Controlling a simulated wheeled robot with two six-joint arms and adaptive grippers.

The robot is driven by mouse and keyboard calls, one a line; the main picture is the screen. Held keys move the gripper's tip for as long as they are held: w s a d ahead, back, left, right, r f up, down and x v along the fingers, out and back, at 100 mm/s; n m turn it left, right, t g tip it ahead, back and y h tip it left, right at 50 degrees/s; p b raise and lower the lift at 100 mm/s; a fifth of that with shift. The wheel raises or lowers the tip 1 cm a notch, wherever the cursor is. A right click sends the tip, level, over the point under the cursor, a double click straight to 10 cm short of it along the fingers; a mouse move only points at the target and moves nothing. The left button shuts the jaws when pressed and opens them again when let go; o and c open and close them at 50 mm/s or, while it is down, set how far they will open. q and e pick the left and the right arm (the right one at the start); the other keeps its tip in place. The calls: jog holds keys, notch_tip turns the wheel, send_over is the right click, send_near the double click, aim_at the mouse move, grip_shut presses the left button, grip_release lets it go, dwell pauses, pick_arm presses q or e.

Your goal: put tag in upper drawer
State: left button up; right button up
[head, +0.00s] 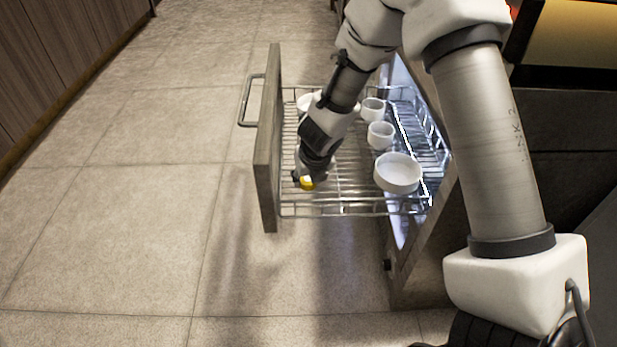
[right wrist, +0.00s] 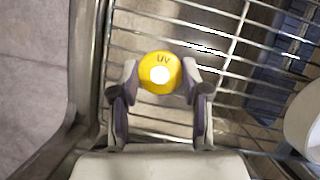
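The tag, a round yellow disc marked "UV" with a pale centre (right wrist: 161,73), sits between the two fingertips of my right gripper (right wrist: 160,78). The fingertips look to be against its sides. In the head view the yellow tag (head: 307,184) shows just below my right gripper (head: 304,178), over the front part of the pulled-out wire drawer (head: 340,209). Whether the tag touches the wires is hard to tell. The drawer has a wooden front (head: 268,140) with a metal handle. My left gripper is not in view.
In the drawer stand a wide white bowl (head: 398,174) and small white cups (head: 380,135), (head: 373,109). Another white dish (head: 306,102) is partly behind my right arm. Wires near the drawer front are bare. Tiled floor (head: 130,220) is clear at left.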

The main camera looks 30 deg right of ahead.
jog(key=o, duration=0.3)
jog(key=shift+o, duration=0.2)
jog(key=shift+r, duration=0.2)
jog(key=p+v, duration=0.7)
jog(key=v, duration=0.5)
jog(key=s+a+f+m+g, duration=0.1)
jog(key=s+f+m, duration=0.1)
jog(key=s+a+f+m+g+y, duration=0.1)
jog(key=s+a+f+m, duration=0.1)
jog(key=f, duration=0.1)
jog(key=s+a+f+m+g+y, duration=0.1)
jog(key=s+f+m, duration=0.1)
jog(key=f, duration=0.1)
jog(key=shift+s+a, duration=0.3)
jog(key=shift+s, duration=0.05)
jog(key=s+a+f+m+g+y, duration=0.2)
jog(key=s+a+f+m, duration=0.4)
jog(key=s+f+m, duration=0.9)
jog(key=d+m+h, duration=0.1)
jog(key=m, duration=0.3)
jog(key=s+d+f+m+h, duration=0.1)
jog(key=m, duration=0.3)
jog(key=s+d+f+m, duration=0.1)
jog(key=d+m, duration=0.1)
jog(key=m, duration=0.2)
jog(key=shift+d+f+t+h, duration=0.1)
jog(key=shift+t+h, duration=0.2)
jog(key=shift+h, duration=0.1)
